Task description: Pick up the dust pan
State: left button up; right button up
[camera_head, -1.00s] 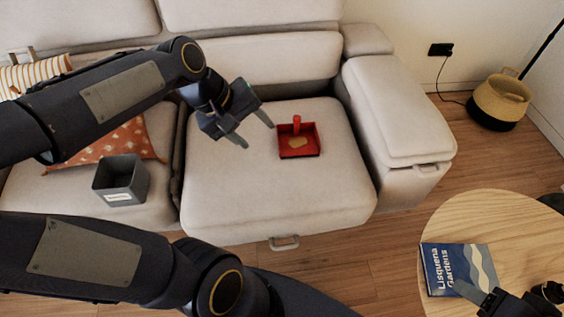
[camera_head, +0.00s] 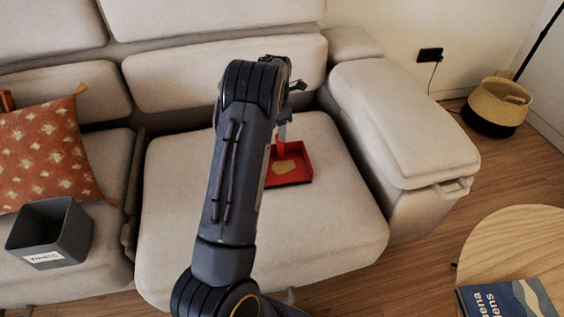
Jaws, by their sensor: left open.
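The red dust pan (camera_head: 300,176) lies on the seat cushion of the pale sofa, with a tan patch of something in it. My left arm crosses the view and covers the pan's left part, and its handle is mostly hidden. My left gripper (camera_head: 284,128) is open, with its fingers pointing down by the pan's far edge where the handle stands. I cannot tell whether the fingers are around the handle or touch it. My right gripper is not in view.
A grey bin (camera_head: 72,240) with a label stands on the left seat beside an orange patterned cushion (camera_head: 45,150). The sofa armrest (camera_head: 405,125) rises right of the pan. A round wooden table (camera_head: 515,235) holds a blue book (camera_head: 490,300) at lower right.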

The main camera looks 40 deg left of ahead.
pick_arm(q)
jog(key=b, duration=0.3)
send_over(283, 157)
jog(key=a, duration=0.2)
jog(key=f, duration=0.6)
jog(key=shift+d, duration=0.25)
jog(key=shift+p, duration=0.3)
grip_shut()
